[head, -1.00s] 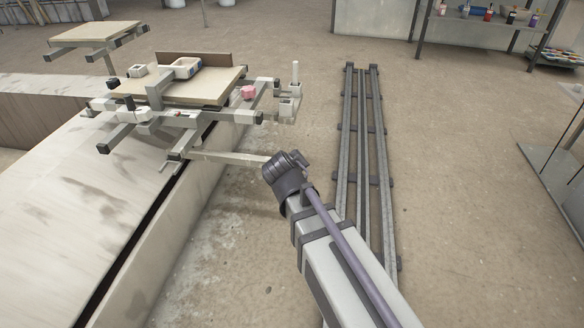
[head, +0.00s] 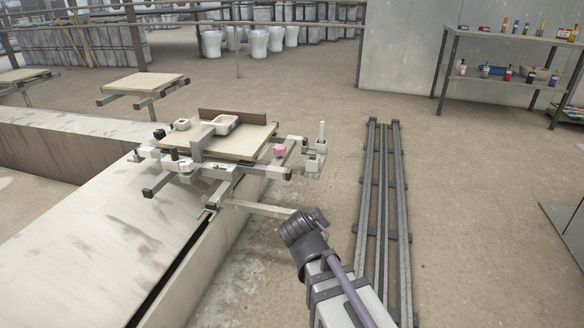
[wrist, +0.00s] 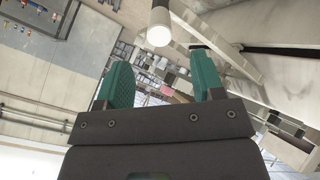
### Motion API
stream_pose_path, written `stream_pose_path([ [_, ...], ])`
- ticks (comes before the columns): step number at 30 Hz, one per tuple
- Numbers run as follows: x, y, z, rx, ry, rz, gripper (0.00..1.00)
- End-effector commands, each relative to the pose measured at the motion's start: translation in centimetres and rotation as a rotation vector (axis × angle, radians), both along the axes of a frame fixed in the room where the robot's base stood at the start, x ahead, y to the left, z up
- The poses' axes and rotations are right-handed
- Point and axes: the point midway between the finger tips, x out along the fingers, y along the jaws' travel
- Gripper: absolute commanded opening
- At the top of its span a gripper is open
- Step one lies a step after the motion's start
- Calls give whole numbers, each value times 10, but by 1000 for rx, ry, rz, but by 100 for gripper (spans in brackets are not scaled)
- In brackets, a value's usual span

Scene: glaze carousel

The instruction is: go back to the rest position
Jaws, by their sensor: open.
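My gripper (wrist: 160,85) shows in the wrist view with two green fingers standing apart and nothing between them. In the head view my arm reaches up from the bottom edge, and the gripper itself cannot be made out there. The nearest carousel platform (head: 258,138) stands left of my arm, with a frame of pale bars and dark end caps. On it sits a white basin-like piece (head: 224,124) and a small white block (head: 181,125). A pink piece (head: 279,150) is at its right side, beside a white upright post (head: 322,133).
A floor rail track (head: 384,200) runs away from me, right of my arm. A long pale trough wall (head: 90,205) lies to the left. More platforms (head: 143,84) stand further back. A shelf (head: 500,75) with bottles is at the back right. Open floor (head: 480,190) lies right of the track.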

Motion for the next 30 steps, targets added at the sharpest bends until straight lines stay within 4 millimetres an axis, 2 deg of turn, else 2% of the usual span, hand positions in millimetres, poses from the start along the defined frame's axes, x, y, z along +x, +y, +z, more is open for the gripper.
stream_pose_path([
  [2,-10,-2,-8,17,64,-32,62],
  [4,-30,-2,-23,73,186,-87,62],
  [6,-62,-10,-23,165,364,-168,62],
  [8,-95,-19,-11,275,541,-248,62],
  [9,-117,-26,4,356,653,-294,62],
  [11,-136,-38,27,458,749,-347,62],
  [13,-136,-64,53,500,738,-408,62],
  [15,-135,-58,80,492,740,-393,62],
  [20,-135,-58,150,490,738,-392,62],
  [23,-135,-57,204,488,738,-391,62],
  [27,-134,-58,293,488,737,-391,62],
  [30,-134,-57,351,487,737,-391,62],
])
